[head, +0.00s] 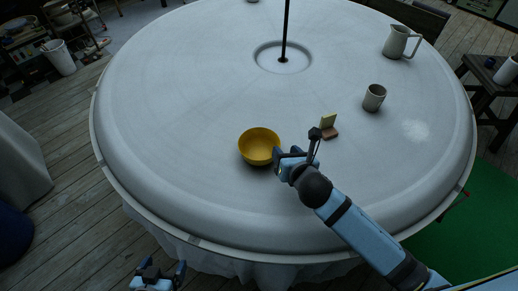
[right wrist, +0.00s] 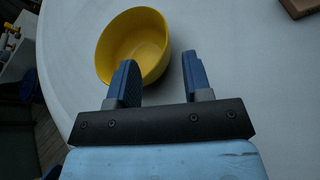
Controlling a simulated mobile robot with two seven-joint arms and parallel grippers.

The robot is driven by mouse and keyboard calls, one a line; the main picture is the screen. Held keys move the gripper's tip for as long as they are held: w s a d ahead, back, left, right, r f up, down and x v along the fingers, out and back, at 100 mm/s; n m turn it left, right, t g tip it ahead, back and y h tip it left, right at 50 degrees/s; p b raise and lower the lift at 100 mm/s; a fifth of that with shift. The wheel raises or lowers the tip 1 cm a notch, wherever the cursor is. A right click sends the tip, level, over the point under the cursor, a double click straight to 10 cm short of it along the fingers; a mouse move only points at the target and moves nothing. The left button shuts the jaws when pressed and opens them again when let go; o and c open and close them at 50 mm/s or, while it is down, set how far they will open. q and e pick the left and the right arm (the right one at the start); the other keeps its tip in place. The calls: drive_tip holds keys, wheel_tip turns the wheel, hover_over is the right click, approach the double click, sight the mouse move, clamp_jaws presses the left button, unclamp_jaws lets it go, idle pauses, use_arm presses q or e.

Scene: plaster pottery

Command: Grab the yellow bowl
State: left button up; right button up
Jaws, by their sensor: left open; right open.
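The yellow bowl (head: 259,146) stands upright and empty on the round white table (head: 180,120). My right gripper (head: 279,158) is open at the bowl's lower right side in the head view. In the right wrist view, the bowl (right wrist: 133,42) lies just ahead of the open fingers (right wrist: 158,73). The left finger overlaps its near wall, and the right finger is to the right of the bowl. I cannot tell whether a finger touches it. My left gripper (head: 160,272) is open and empty, low in front of the table's edge.
A small yellow block (head: 328,121) and a brown block (head: 330,134) lie right of the bowl. A grey cup (head: 374,97) and a pitcher (head: 396,42) stand farther right. A dark pole (head: 287,28) rises from the table's centre. The table's left side is clear.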

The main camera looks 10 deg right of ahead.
sight(274, 137)
drive_tip(key=shift+p+x, duration=0.5)
drive_tip(key=shift+x, duration=2.25)
drive_tip(key=shift+d+r, duration=0.1)
drive_tip(key=shift+d, duration=0.05)
clamp_jaws()
